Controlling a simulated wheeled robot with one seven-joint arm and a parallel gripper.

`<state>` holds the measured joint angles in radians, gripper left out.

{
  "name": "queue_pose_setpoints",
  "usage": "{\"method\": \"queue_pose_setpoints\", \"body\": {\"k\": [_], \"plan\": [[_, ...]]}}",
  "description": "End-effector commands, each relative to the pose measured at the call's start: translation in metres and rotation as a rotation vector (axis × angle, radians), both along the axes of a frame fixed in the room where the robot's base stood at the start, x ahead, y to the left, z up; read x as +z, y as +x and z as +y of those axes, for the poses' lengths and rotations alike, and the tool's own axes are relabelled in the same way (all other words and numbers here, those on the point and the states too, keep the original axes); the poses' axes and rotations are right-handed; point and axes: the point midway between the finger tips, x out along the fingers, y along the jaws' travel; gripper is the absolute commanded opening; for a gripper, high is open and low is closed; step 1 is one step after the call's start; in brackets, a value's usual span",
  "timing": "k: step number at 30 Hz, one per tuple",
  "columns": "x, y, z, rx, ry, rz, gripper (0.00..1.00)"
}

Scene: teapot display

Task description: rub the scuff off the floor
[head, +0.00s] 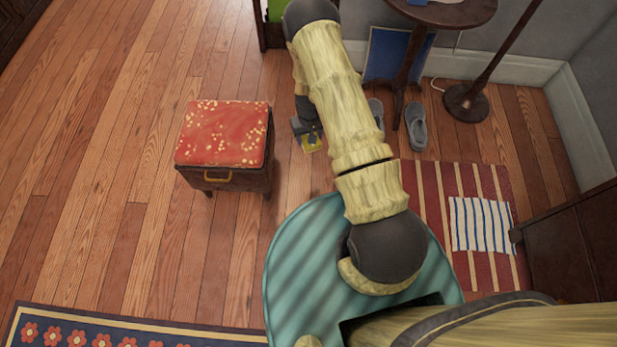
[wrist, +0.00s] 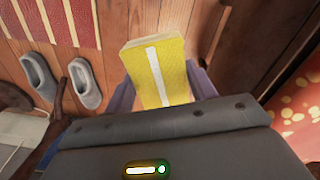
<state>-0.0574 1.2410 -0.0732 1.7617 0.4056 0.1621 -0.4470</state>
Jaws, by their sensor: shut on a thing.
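My gripper (head: 307,133) is low over the plank floor (head: 140,170), between the red stool and the pair of slippers. It is shut on a yellow block (wrist: 142,72) with a white stripe, which looks like a sponge. The block sits between the two fingers (wrist: 161,90) in the wrist view and shows as a small yellow patch (head: 312,144) in the head view. I cannot tell whether it touches the floor. I make out no scuff in either view; my arm and the block hide part of the floor.
A red speckled stool (head: 222,135) stands left of my gripper. Grey slippers (head: 417,127), a round side table (head: 440,12) and a lamp base (head: 466,102) are to the right. A striped rug (head: 425,185) lies right, a flowered rug (head: 130,332) front left. Floor at left is clear.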

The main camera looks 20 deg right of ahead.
Motion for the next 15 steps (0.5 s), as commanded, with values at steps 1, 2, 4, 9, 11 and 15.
{"method": "queue_pose_setpoints", "body": {"k": [1, 2, 4, 9, 11, 15], "plan": [[-0.033, -0.003, -0.001, -0.001, 0.002, 0.002, 0.38], [-0.044, -0.004, -0.001, -0.001, 0.003, 0.003, 0.38], [-0.070, -0.007, 0.000, -0.001, 0.004, 0.003, 0.38], [-0.133, -0.014, 0.001, -0.001, 0.010, 0.002, 0.38], [-0.155, -0.017, 0.002, -0.001, 0.012, 0.002, 0.38], [-0.195, -0.023, 0.005, 0.000, 0.017, 0.000, 0.38]]}}
